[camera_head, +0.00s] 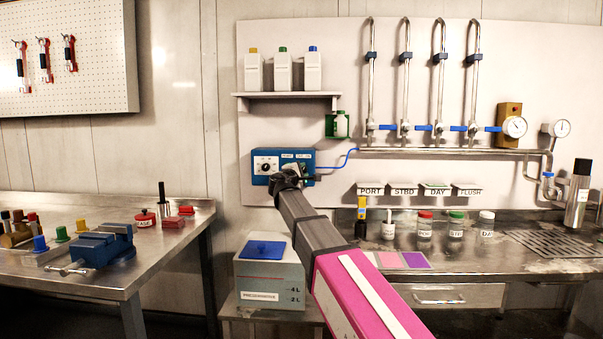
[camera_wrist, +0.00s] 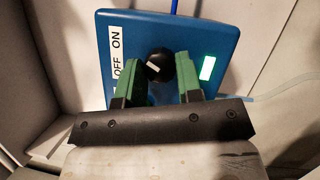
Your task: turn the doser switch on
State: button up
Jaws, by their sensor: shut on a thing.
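The blue doser box (camera_head: 258,181) is mounted on the wall panel, and its face fills the upper middle of the wrist view (camera_wrist: 222,38). In the wrist view the round black switch knob (camera_wrist: 155,62) with a white mark is between the green fingers of my gripper (camera_wrist: 160,68), which is shut on it. An OFF/ON label (camera_wrist: 117,55) is left of the knob, and a bright green light (camera_wrist: 207,68) is right of it. In the head view my gripper (camera_head: 287,177) covers part of the box, hiding the knob.
A shelf with three bottles (camera_head: 283,72) is above the box. A green holder (camera_head: 337,124) and a blue tube (camera_head: 345,160) are to its right. A tank with a blue lid (camera_head: 268,272) stands below. Pipes and labelled jars (camera_head: 425,226) are farther right.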

jog(key=shift+m, duration=0.3)
jog(key=o, duration=0.9)
jog(key=shift+o, duration=0.2)
jog(key=shift+s, duration=0.15)
jog(key=v, duration=1)
jog(key=shift+s+a, duration=0.15)
jog(key=shift+s, duration=0.15)
